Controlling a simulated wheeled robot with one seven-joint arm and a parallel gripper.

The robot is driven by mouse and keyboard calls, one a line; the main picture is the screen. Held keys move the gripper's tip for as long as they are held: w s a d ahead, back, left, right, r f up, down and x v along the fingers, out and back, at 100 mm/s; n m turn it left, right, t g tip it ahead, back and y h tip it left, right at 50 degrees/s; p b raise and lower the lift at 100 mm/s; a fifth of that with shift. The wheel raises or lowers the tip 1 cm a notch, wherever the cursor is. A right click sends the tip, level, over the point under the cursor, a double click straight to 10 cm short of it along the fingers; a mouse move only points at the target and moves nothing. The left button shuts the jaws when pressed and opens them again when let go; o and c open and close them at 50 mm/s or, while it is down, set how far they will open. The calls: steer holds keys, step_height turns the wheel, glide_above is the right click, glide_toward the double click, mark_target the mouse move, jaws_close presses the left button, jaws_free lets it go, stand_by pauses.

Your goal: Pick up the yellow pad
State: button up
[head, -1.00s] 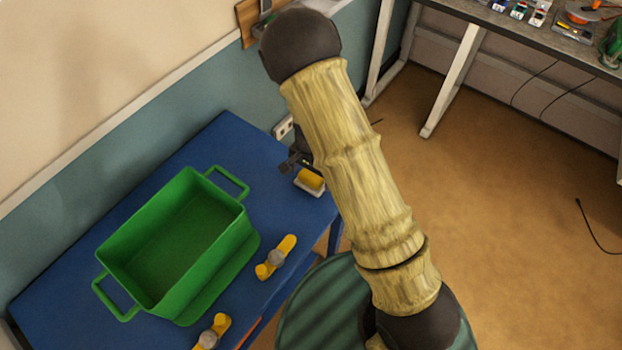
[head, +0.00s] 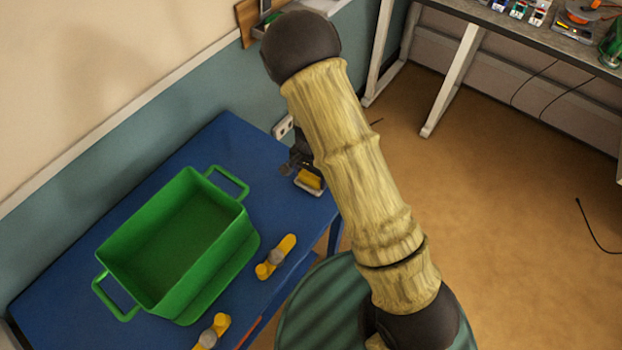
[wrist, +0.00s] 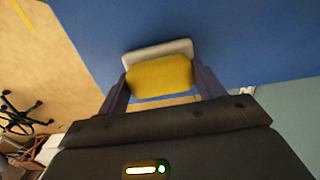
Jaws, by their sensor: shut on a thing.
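The yellow pad (wrist: 160,76) is between the two fingers of my gripper (wrist: 162,90) in the wrist view, and the gripper is shut on it. A pale tray or holder (wrist: 158,49) lies just beyond the pad on the blue table. In the head view the yellow pad (head: 309,179) shows at the right end of the table, by the pale holder (head: 307,188). My gripper (head: 300,168) is there too, mostly hidden behind my arm. I cannot tell whether the pad still touches the holder.
A green bin (head: 177,240) with two handles stands on the blue table (head: 215,145). Two yellow pieces with grey knobs, one nearer (head: 211,331) and one farther (head: 276,257), lie along its front edge. A wall runs behind. A workbench (head: 520,27) stands at the upper right.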

step_height(320, 180, up, 10)
stand_by(0.6)
